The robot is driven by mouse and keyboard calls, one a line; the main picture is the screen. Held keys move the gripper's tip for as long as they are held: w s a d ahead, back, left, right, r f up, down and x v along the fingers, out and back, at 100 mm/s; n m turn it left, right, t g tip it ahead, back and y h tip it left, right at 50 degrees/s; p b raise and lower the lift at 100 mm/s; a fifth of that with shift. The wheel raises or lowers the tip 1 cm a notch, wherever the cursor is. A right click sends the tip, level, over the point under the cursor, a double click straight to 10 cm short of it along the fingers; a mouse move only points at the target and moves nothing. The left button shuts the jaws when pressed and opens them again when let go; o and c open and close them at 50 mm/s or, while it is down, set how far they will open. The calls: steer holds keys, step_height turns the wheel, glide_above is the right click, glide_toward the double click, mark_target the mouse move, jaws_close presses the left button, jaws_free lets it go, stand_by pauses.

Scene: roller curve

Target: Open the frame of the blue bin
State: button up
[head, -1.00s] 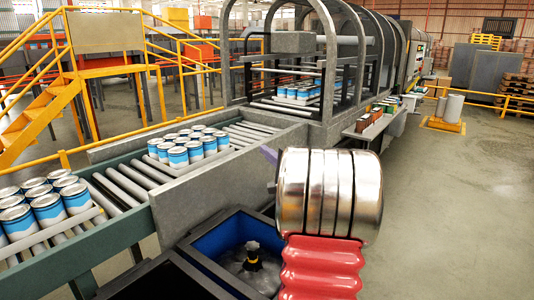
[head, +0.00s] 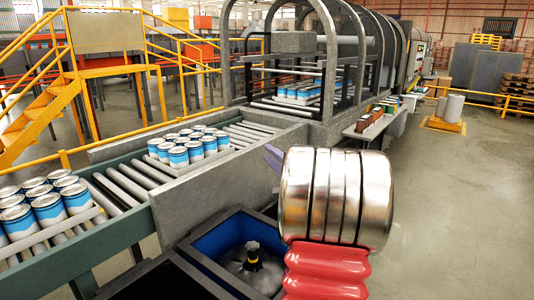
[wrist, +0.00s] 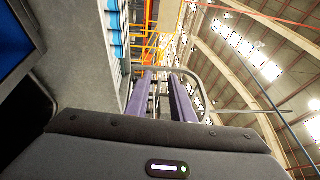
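The blue bin (head: 222,238) is at the lower middle of the head view, with blue inner walls and a dark frame (head: 188,256) around its top. In it is a clear, film-like sheet with a black knob-like piece (head: 252,257) with a yellow band. My arm hides its right side. My gripper (head: 273,158) shows only as a purple finger left of my silver wrist, above and beyond the bin. In the wrist view, both purple fingers of my gripper (wrist: 161,76) are apart with nothing between them. A blue, dark-edged bin part (wrist: 14,42) is at the upper left there.
A grey panel (head: 222,190) stands between the bin and the roller conveyor (head: 128,190). Trays of blue-and-white cans (head: 180,157) are on the rollers. A dark bin edge (head: 150,282) is at the lower left. Floor at the right (head: 460,220) is clear.

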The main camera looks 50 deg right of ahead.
steer(key=v, duration=1.1)
steer(key=shift+s+a, duration=0.1)
steer(key=shift+c, duration=0.5)
